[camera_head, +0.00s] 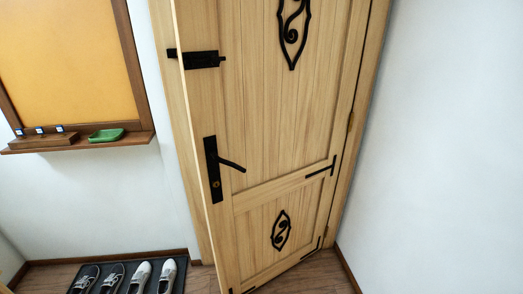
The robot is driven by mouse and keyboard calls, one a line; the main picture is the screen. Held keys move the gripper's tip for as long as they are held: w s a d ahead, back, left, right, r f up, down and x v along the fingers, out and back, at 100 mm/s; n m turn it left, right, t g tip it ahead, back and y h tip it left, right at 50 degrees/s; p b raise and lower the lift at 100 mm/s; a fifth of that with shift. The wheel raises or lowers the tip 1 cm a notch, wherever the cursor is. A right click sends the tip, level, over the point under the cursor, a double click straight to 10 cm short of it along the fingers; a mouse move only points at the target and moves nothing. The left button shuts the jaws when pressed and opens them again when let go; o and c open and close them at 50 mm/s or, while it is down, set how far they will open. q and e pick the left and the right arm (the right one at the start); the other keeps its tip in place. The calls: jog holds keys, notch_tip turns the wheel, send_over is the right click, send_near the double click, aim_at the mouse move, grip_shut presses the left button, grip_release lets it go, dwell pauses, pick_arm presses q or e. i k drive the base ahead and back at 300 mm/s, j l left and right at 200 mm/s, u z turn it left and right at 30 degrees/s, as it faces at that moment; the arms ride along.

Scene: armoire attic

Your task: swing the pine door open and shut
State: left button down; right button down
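The pine door (270,140) fills the middle of the head view. It is pale wood with black iron ornaments, and its hinge side is on the right. Its left edge stands out from the door frame (178,110), so the door looks slightly ajar. A black lever handle (232,166) on a tall plate with a keyhole sits near the left edge. A black bolt (202,60) is above it, jutting past the edge. Neither of my grippers shows in this view.
A shoe mat (128,288) with grey and white shoes (140,274) lies left of the door. Above it, a wooden ledge (90,142) with a green dish (106,135) runs under an orange board (65,60). A white wall (440,150) bounds the right.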

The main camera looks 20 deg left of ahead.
aim_at(278, 108)
jog(key=j+z, duration=1.45)
jog(key=k+l, duration=0.05)
jog(key=l, duration=0.05)
